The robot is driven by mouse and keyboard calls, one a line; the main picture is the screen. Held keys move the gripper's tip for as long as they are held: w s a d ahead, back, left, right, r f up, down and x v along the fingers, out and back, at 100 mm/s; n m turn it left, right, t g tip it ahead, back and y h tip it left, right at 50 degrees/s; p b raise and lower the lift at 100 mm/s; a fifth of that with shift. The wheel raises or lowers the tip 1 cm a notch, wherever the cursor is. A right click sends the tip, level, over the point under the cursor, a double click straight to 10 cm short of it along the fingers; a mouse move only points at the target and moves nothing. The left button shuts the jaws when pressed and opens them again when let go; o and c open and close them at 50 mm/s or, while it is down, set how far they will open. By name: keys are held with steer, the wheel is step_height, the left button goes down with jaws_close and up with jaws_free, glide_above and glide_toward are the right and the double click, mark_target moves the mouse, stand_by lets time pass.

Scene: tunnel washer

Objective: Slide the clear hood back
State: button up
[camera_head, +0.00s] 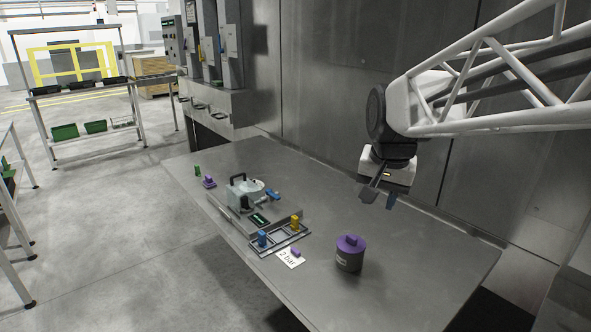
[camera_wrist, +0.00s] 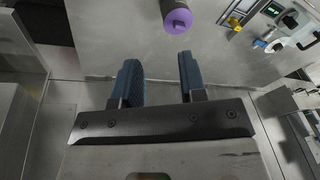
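The clear hood (camera_head: 240,195) appears as a see-through cover with a black handle (camera_head: 237,178) on top. It sits on the left part of a grey machine (camera_head: 284,219) on the steel table. A round pale part shows beside or under the hood; I cannot tell which. The machine is partly cut off at the upper right of the wrist view (camera_wrist: 303,18). My gripper (camera_head: 379,197) is above the right part of the table, well to the right of the hood. Its two blue-grey fingers (camera_wrist: 160,80) are apart with nothing between them.
A dark jar with a purple lid (camera_head: 350,243) stands at the table's front right. A tray (camera_head: 283,241) holds blue and yellow pieces. A "2 bar" card (camera_head: 289,259) with a purple piece lies beside it. Purple (camera_head: 209,182) and green pieces (camera_head: 197,170) stand left. A steel wall rises behind.

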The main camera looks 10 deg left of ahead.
steer(key=w+a+r+m, duration=0.1)
steer(key=w+a, duration=0.6)
steer(key=w, duration=0.3)
steer(key=m+y, duration=0.1)
steer(key=m, duration=0.4)
glide_toward(239, 175)
steer(key=shift+w+a+f+g, duration=0.15)
steer(key=shift+w+g, duration=0.25)
steer(key=shift+w, duration=0.1)
steer(key=shift+f, duration=0.1)
steer(key=shift+w+a+f, duration=0.15)
steer(key=shift+w+f, duration=0.05)
steer(key=shift+f, duration=1.05)
steer(key=shift+w+a+f, duration=0.15)
steer(key=shift+a+f, duration=0.05)
steer(key=shift+f, duration=1.05)
steer(key=shift+w+a+f, duration=0.15)
steer(key=shift+w+f, duration=0.05)
steer(key=shift+f, duration=1.05)
